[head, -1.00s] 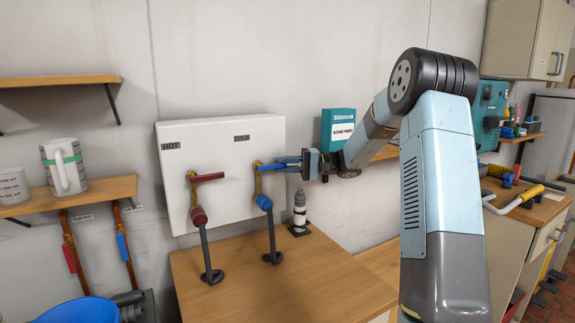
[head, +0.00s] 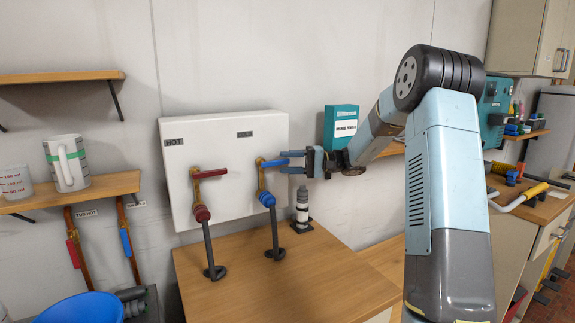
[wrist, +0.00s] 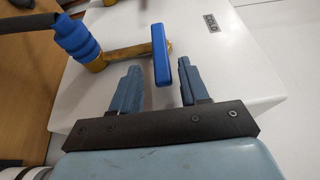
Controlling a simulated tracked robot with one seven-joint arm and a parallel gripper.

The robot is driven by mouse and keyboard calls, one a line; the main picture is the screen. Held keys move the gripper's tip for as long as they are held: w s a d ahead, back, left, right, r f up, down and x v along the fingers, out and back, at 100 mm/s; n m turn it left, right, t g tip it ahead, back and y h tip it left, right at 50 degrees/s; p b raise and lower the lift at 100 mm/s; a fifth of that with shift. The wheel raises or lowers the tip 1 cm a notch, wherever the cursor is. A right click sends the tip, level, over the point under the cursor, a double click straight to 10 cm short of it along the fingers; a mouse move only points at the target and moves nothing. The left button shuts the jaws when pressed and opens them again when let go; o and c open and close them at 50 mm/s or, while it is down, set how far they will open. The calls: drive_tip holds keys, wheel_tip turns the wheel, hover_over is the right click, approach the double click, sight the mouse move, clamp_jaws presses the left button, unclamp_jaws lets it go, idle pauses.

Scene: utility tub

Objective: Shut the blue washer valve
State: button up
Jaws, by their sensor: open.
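The blue washer valve is on the white wall box (head: 225,190). Its blue lever handle (head: 272,163) points right, crosswise to the brass pipe (head: 261,180). It also shows in the wrist view as a blue bar (wrist: 161,55). My gripper (head: 292,162) is just right of the handle. In the wrist view my gripper (wrist: 157,80) is open, and the near end of the handle lies between its two fingertips. I cannot tell whether either finger touches it. A blue hose coupling (head: 267,199) sits below on the pipe.
The red hot valve handle (head: 210,173) is left of the blue one, on the same box. A black and white bottle-like item (head: 302,207) stands below my gripper. A teal box (head: 341,127) is on the wall behind. The wooden counter (head: 290,275) is mostly clear.

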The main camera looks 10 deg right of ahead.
drive_tip(key=s+d, duration=0.1)
drive_tip(key=d, duration=1.2)
drive_tip(key=shift+s+d+f, duration=0.2)
drive_tip(key=shift+s+d, duration=0.05)
drive_tip(key=s+a+r+g+h, duration=0.1)
drive_tip(key=s+a+h, duration=0.45)
drive_tip(key=s, duration=0.35)
drive_tip(key=s+a+r+g+h, duration=0.15)
drive_tip(key=s+a+h, duration=0.25)
drive_tip(key=s+a, duration=0.4)
drive_tip(key=s+d+t+h, duration=0.2)
drive_tip(key=s+t+h, duration=0.1)
drive_tip(key=s, duration=0.8)
drive_tip(key=s+d+n+t+h, duration=0.1)
drive_tip(key=s+d+t+h, duration=0.2)
drive_tip(key=s, duration=0.8)
drive_tip(key=shift+s+f+h, duration=0.35)
drive_tip(key=shift+s+h, duration=0.05)
drive_tip(key=shift+h, duration=0.95)
drive_tip(key=shift+d, duration=0.1)
